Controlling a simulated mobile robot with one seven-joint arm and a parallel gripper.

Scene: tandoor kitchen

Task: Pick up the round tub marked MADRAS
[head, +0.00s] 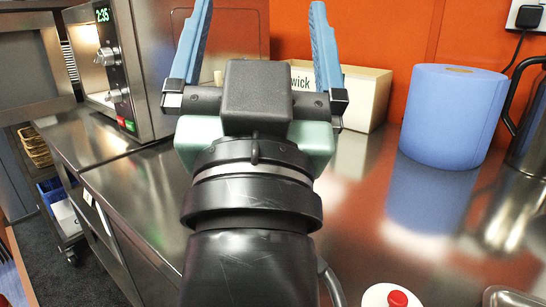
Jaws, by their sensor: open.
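My gripper (262,10) is raised in the middle of the head view, its two blue fingers spread wide and pointing up. It is open, with nothing seen between the fingers. No tub with the word MADRAS can be made out. A round white thing with a red knob (397,298) is cut off by the bottom edge, right of my arm. No writing shows on it, and I cannot tell what it is. My arm and gripper hide part of the steel counter (350,230).
A cream box ending in "wick" (365,97) stands behind my gripper. A blue paper roll (453,118) and a steel jug-like vessel (531,130) stand at the right. A steel oven (135,60) is at the left. The counter's left edge drops to the floor.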

